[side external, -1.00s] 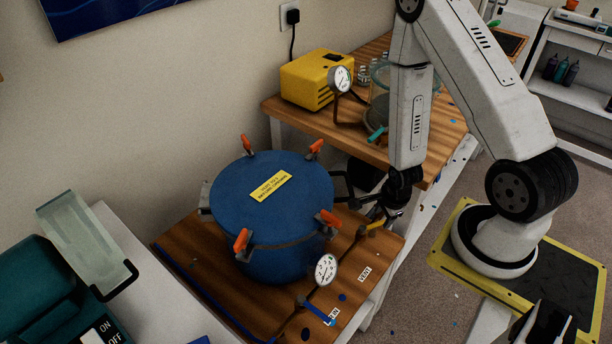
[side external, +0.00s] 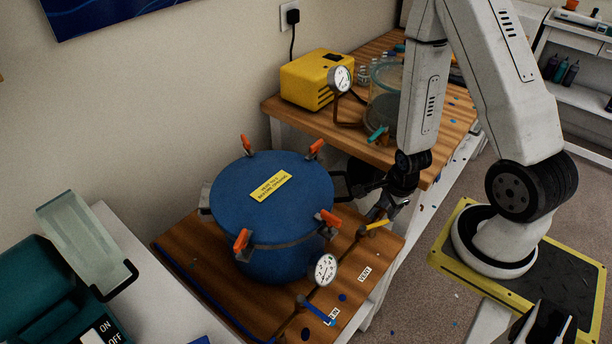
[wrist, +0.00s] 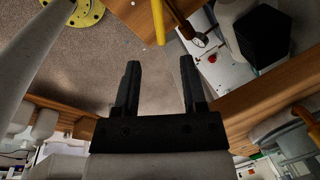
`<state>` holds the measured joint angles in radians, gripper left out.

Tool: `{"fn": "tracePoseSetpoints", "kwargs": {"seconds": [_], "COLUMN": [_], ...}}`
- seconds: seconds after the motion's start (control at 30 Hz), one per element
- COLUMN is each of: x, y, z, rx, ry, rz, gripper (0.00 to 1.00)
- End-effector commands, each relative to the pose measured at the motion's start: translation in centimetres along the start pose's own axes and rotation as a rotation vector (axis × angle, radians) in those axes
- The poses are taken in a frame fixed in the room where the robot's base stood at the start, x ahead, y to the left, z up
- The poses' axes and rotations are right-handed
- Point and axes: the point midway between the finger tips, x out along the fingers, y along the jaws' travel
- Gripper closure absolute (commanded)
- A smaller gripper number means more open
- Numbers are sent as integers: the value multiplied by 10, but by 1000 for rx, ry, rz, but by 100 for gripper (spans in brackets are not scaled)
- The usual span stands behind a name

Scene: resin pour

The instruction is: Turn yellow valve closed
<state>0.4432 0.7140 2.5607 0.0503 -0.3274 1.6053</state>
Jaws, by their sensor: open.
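The yellow valve handle (side external: 374,225) is a short bar on the pipe at the right edge of the pot's wooden bench, near the VENT label (side external: 364,274). In the wrist view the yellow handle (wrist: 158,22) shows at the top, ahead of the gap between my fingertips. My gripper (side external: 380,211) is open just above and beside the handle. In the wrist view my gripper (wrist: 160,65) has nothing between its two black fingers. Whether a finger touches the handle cannot be told.
The blue pot (side external: 270,215) with orange clamps stands left of my gripper. A gauge (side external: 326,269) and a blue valve handle (side external: 314,309) sit nearer the front. A second wooden table (side external: 400,150) with a yellow pump (side external: 314,80) is behind.

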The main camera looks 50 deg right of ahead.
Motion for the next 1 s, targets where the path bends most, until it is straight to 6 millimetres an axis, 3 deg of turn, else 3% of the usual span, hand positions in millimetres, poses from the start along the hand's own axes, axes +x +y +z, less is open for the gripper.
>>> {"fn": "tracePoseSetpoints", "kwargs": {"seconds": [0.07, 0.23, 0.27, 0.57, 1.0], "x": [0, 0, 0, 1, 3], "y": [0, 0, -1, -7, -23], "z": [0, 0, 0, -1, -4], "rx": [0, -12, -19, -241, -835], "ry": [0, 0, 0, 2, 26], "rz": [0, -1, -2, -19, -60], "gripper": [46, 97, 100, 100, 100]}}
